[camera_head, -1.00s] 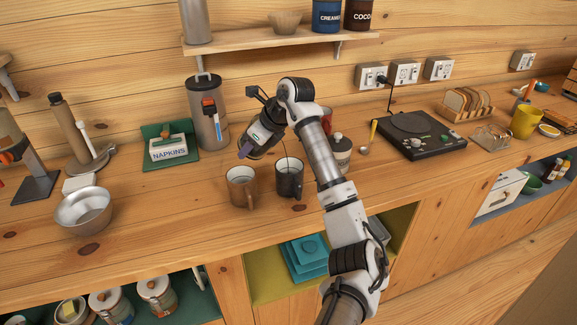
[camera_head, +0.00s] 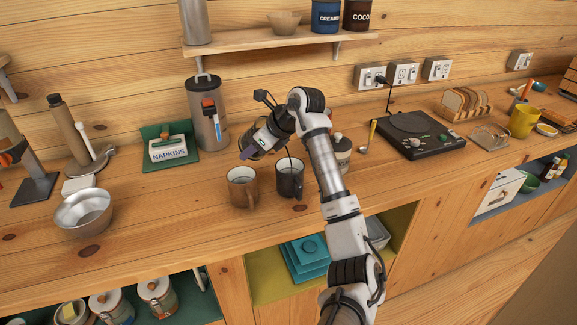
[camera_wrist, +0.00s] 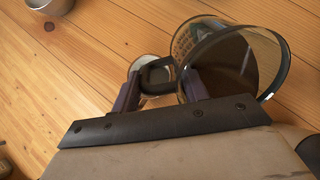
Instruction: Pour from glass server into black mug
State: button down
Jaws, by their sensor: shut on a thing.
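The glass server (camera_wrist: 235,65) has a clear rim, a dark handle and dark brown contents. My gripper (camera_wrist: 158,82) is shut on its handle in the wrist view. In the head view my gripper (camera_head: 247,148) is above and behind the mugs, hiding most of the server. The black mug (camera_head: 290,180) stands upright on the counter, below and right of my gripper; its inside looks pale. A mug with a pale inside (camera_wrist: 150,68) shows partly behind the handle in the wrist view; I cannot tell which mug it is.
A brown mug (camera_head: 242,188) stands just left of the black mug. A metal bowl (camera_head: 84,212), a napkin box (camera_head: 168,149) and a tall grey canister (camera_head: 208,118) are to the left. A lidded jar (camera_head: 341,155) and a black turntable (camera_head: 419,135) are to the right.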

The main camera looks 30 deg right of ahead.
jog(key=shift+s+d+t, duration=0.1)
jog(key=shift+s+t, duration=0.05)
jog(key=shift+t, duration=0.25)
